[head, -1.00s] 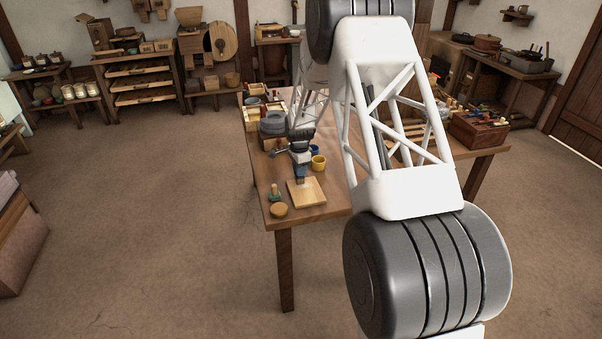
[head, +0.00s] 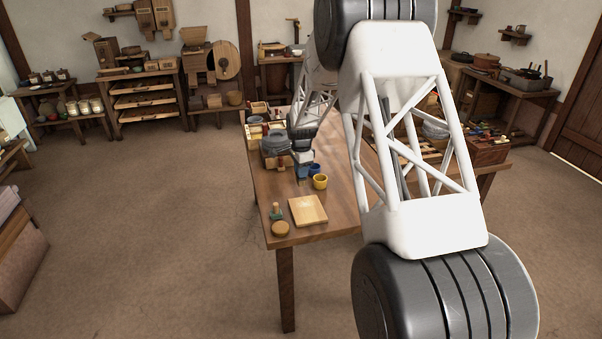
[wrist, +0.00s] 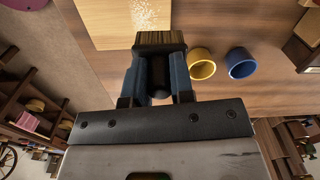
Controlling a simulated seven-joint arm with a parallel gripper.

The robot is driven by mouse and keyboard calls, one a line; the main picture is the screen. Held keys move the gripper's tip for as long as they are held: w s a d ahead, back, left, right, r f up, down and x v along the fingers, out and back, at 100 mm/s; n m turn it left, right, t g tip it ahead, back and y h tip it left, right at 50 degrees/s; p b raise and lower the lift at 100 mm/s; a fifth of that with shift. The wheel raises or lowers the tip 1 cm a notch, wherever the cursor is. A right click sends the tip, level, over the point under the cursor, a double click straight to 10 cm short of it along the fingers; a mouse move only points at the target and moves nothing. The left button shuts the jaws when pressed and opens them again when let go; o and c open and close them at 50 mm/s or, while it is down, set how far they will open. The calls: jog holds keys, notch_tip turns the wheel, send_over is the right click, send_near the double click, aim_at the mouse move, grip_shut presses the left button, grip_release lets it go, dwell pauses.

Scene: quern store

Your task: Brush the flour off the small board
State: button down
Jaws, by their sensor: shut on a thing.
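The small board (head: 312,215) lies flat near the front end of the table. White flour specks (wrist: 150,14) show on it in the wrist view, at the top; in the head view the flour is only a faint pale patch. My gripper (head: 303,168) is just beyond the board's far edge. In the wrist view my gripper (wrist: 158,88) is shut on a brush, with the dark handle between the blue-grey fingers. The brush's brown end (wrist: 160,40) points at the board and overlaps its edge in that view. I cannot tell whether it touches.
A yellow cup (head: 320,181) and a blue cup (head: 316,169) stand beside my gripper, to its right. A round wooden piece (head: 280,229) and a green-based knob (head: 276,212) sit left of the board. A wooden box (head: 488,151) stands at the table's right.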

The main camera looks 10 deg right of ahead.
dwell(0.5)
jog(key=s, duration=0.1)
jog(key=s+d, duration=0.2)
jog(key=s, duration=0.1)
jog(key=shift+f, duration=0.15)
jog(key=shift+f, duration=0.1)
dwell(0.4)
